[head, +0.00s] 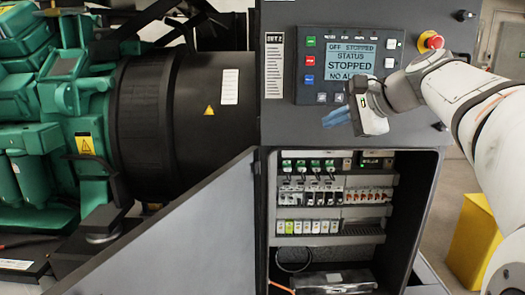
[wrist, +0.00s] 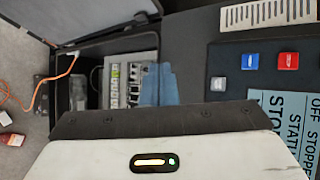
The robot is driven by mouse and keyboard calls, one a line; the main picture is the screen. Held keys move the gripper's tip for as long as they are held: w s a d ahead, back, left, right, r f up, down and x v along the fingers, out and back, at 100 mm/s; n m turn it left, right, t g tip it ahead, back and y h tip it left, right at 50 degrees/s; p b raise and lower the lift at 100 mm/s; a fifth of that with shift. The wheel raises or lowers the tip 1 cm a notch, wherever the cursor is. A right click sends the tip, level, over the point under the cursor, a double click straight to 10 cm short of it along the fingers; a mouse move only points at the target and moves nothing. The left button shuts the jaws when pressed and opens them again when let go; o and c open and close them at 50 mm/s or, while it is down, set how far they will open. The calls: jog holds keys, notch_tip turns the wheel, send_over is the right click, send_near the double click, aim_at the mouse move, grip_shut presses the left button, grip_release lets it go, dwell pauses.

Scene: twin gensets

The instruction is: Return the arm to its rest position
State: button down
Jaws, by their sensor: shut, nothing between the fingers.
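My gripper (head: 337,116) is at the end of my white arm, which reaches in from the right in the head view. Its bluish fingers are together and empty, in front of the control cabinet just below the control panel (head: 349,66). In the wrist view the shut fingers (wrist: 158,86) point toward the open lower compartment. The panel display reads "STOPPED", and the panel also shows at the right of the wrist view (wrist: 265,72). Whether the fingers touch the cabinet face, I cannot tell.
The cabinet door (head: 165,235) stands open to the left, showing breakers (head: 330,195) inside. A red emergency stop button (head: 431,41) sits close to my arm. A green engine (head: 40,110) is at left. A yellow box (head: 475,232) stands on the floor at right.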

jog(key=s+f+n+g+h, duration=0.3)
jog(key=s+f+n, duration=0.3)
jog(key=s+f, duration=0.6)
jog(key=s+f+n+g+h, duration=0.3)
jog(key=s+f+n, duration=0.4)
jog(key=s+f, duration=0.5)
notch_tip(320, 180, down, 7)
jog(key=shift+s+f+h, duration=0.1)
jog(key=shift+s+h, duration=0.1)
jog(key=shift+h, duration=0.6)
